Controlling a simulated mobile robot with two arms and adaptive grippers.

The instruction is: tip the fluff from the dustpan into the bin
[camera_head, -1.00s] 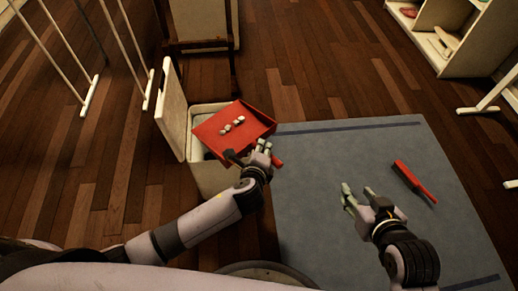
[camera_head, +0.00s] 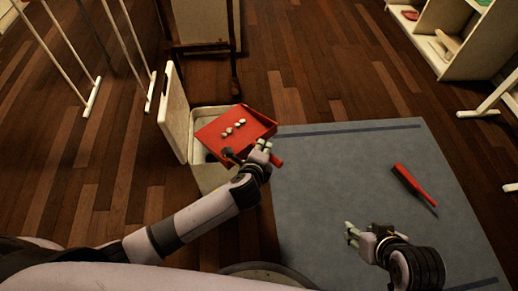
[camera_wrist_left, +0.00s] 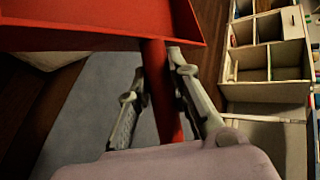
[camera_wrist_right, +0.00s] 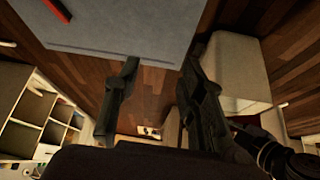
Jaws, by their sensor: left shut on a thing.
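The red dustpan (camera_head: 255,127) is above the open bin (camera_head: 212,179), covering much of its opening. Several small white lumps of fluff (camera_head: 235,127) lie in the pan. My left gripper (camera_head: 262,152) is shut on the dustpan's red handle (camera_wrist_left: 162,85), seen between its fingers in the left wrist view. The fluff is out of sight in that view. The bin's pale lid (camera_head: 173,110) stands upright on its left side. My right gripper (camera_head: 352,233) is open and empty above the blue-grey mat; its fingers are apart in the right wrist view (camera_wrist_right: 165,85).
A red brush (camera_head: 412,182) lies on the blue-grey mat (camera_head: 330,180). A pale shelf unit (camera_head: 460,55) stands at the far right. White rack legs (camera_head: 90,97) stand at the left. A chair-like piece (camera_head: 205,25) is behind the bin.

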